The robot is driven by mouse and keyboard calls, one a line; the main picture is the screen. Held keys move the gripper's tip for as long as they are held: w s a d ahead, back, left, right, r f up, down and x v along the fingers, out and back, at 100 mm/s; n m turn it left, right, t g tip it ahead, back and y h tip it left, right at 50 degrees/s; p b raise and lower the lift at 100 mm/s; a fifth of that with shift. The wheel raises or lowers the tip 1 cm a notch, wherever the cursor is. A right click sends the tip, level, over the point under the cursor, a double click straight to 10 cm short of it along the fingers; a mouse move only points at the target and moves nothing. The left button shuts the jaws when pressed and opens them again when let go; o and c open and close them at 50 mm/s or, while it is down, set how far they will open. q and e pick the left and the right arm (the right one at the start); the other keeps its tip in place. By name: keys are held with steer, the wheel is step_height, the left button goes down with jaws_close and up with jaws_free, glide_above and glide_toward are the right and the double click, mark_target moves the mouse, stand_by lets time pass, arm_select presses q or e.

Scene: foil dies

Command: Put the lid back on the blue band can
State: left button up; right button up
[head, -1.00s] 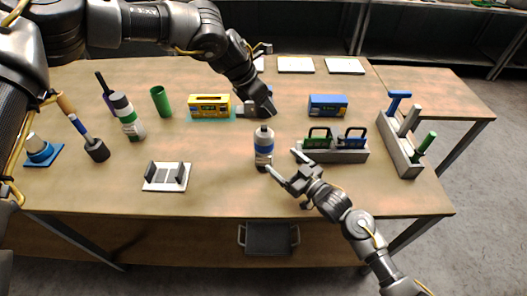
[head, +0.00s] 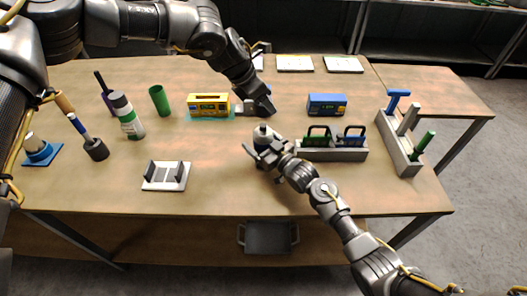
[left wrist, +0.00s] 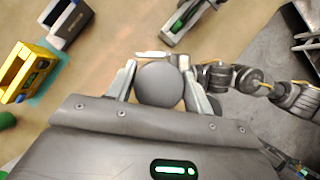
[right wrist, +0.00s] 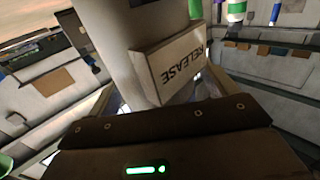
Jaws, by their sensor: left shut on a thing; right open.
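The blue band can (head: 263,132) stands on the table in the head view, pale with a darker top; my right gripper hides its lower part. My left gripper (head: 266,108) is behind and above it. In the left wrist view, the left fingers are shut on a round grey piece (left wrist: 160,85), apparently the lid, which hides what lies below. My right gripper (head: 259,160) is open around the can's body. In the right wrist view, the pale can (right wrist: 125,40) fills the gap between the fingers, with a label reading "RELEASE".
A grey holder (head: 335,155) with green and blue handled pieces stands close right of the can. A blue box (head: 327,105) is behind it. A yellow box (head: 208,105), green cup (head: 160,100) and green band can (head: 127,118) stand left.

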mark_target(266, 124)
steer(key=shift+w+a, duration=0.1)
steer(key=shift+a, duration=0.1)
steer(key=shift+c, duration=0.5)
steer(key=c, duration=1.4)
arm_select(q)
steer(key=shift+f, duration=2.35)
steer(key=shift+d+f, duration=0.1)
steer(key=shift+f, duration=0.8)
steer(key=shift+f, duration=0.65)
